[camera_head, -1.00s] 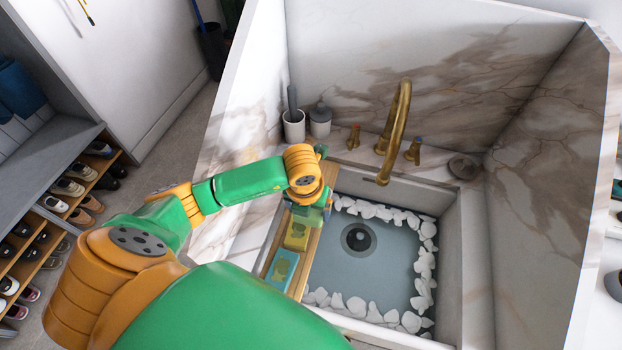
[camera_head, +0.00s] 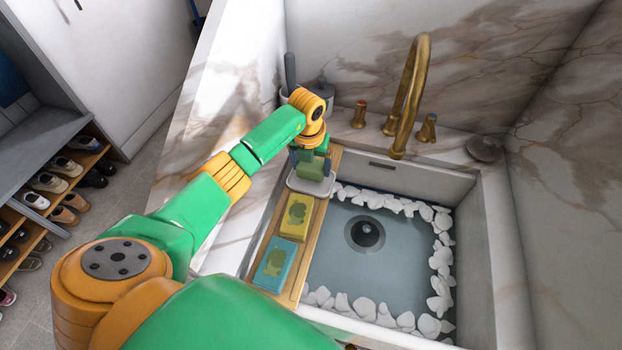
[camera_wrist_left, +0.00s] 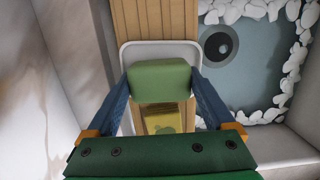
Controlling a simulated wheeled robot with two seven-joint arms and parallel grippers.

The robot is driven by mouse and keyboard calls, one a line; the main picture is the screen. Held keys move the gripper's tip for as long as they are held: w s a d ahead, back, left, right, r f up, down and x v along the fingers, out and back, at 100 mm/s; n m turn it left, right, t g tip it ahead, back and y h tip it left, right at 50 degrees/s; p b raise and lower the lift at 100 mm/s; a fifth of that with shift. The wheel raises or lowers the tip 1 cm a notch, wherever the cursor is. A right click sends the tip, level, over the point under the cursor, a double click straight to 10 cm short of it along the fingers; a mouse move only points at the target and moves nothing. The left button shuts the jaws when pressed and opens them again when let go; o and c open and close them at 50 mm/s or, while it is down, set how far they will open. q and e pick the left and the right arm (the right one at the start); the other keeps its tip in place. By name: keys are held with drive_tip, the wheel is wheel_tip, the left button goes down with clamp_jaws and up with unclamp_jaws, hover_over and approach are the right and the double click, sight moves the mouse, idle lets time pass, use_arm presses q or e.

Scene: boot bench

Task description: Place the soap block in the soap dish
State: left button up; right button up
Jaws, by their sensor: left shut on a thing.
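My left gripper (camera_head: 311,166) is shut on the green soap block (camera_head: 311,170) at the far part of a wooden board. In the left wrist view the block (camera_wrist_left: 160,80) sits between the two blue fingers. The white soap dish (camera_head: 310,188) lies on the board beneath the gripper. Its rim (camera_wrist_left: 159,44) shows around the block in the left wrist view. The block is over or within the dish; I cannot tell whether it touches the bottom. My right gripper is not in view.
The wooden board (camera_head: 318,214) spans the sink's left side, with a yellow sponge-like block (camera_head: 297,216) and a blue one (camera_head: 275,263) nearer me. The basin (camera_head: 372,268) holds water edged with white stones. A brass faucet (camera_head: 411,95) and a dark grey cup stand behind.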

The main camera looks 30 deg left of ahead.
sight(309, 170)
use_arm(q)
wheel_tip(309, 170, down, 3)
drive_tip(key=shift+r+b, duration=0.15)
drive_tip(key=shift+b, duration=0.25)
drive_tip(key=shift+r+p, duration=0.35)
drive_tip(key=shift+f, duration=0.1)
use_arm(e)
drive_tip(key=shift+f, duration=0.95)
use_arm(q)
drive_tip(key=o, duration=1.2)
drive_tip(key=shift+o, duration=0.2)
drive_tip(key=shift+r, duration=0.25)
drive_tip(key=r, duration=0.4)
drive_tip(key=s+r+b, duration=0.1)
drive_tip(key=r, duration=0.6)
drive_tip(key=shift+s+d+r, duration=0.25)
drive_tip(key=shift+s+r, duration=0.05)
drive_tip(key=shift+s, duration=0.1)
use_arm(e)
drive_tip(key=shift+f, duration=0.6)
